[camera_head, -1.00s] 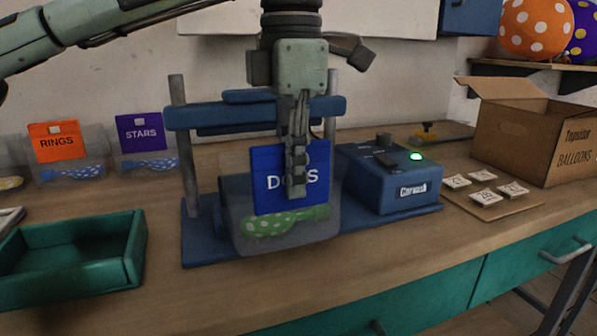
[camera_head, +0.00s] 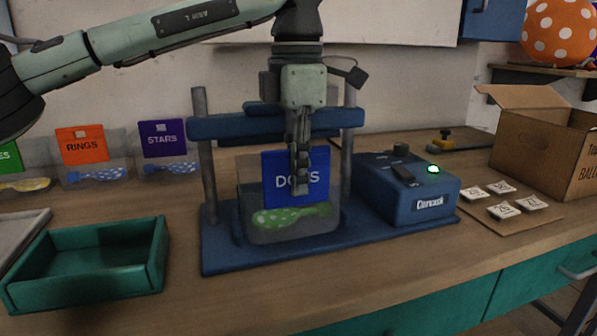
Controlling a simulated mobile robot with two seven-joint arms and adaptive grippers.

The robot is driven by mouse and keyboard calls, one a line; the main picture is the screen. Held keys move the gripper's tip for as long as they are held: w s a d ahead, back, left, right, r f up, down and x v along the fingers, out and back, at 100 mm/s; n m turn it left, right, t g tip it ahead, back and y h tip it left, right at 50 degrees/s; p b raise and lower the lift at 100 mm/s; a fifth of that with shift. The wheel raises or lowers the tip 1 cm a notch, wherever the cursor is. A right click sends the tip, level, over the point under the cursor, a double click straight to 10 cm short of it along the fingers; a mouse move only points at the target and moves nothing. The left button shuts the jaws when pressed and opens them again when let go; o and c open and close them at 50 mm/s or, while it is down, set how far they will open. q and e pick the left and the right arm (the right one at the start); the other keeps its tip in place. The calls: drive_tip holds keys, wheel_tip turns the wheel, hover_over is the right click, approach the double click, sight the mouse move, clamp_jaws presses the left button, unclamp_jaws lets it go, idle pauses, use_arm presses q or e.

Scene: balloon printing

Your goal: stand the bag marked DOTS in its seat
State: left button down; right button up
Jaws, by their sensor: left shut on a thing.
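The bag marked DOTS (camera_head: 282,182) is a clear bag with a blue header card and a green dotted balloon low inside. It hangs upright in front of the blue press frame, at its middle. My left gripper (camera_head: 300,185) comes down from above and is shut on the blue card, hiding part of the lettering. The blue press (camera_head: 225,253) has two grey posts, a crossbar and a flat base. The bag's lower edge is close over the base; I cannot tell whether it touches. My right gripper does not show.
Bags marked RINGS (camera_head: 82,147) and STARS (camera_head: 162,140) stand at the back left, beside a partly seen green-carded bag. A green tray (camera_head: 155,275) is at the front left. A blue control box (camera_head: 425,205), number tiles (camera_head: 503,210) and a cardboard box (camera_head: 530,145) are at the right.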

use_arm(q)
drive_tip(key=c, duration=1.5)
unclamp_jaws()
drive_tip(key=shift+c, duration=0.2)
drive_tip(key=shift+r, duration=0.1)
wheel_tip(320, 180, up, 7)
drive_tip(key=s+d+p, duration=0.1)
drive_tip(key=s+p, duration=0.2)
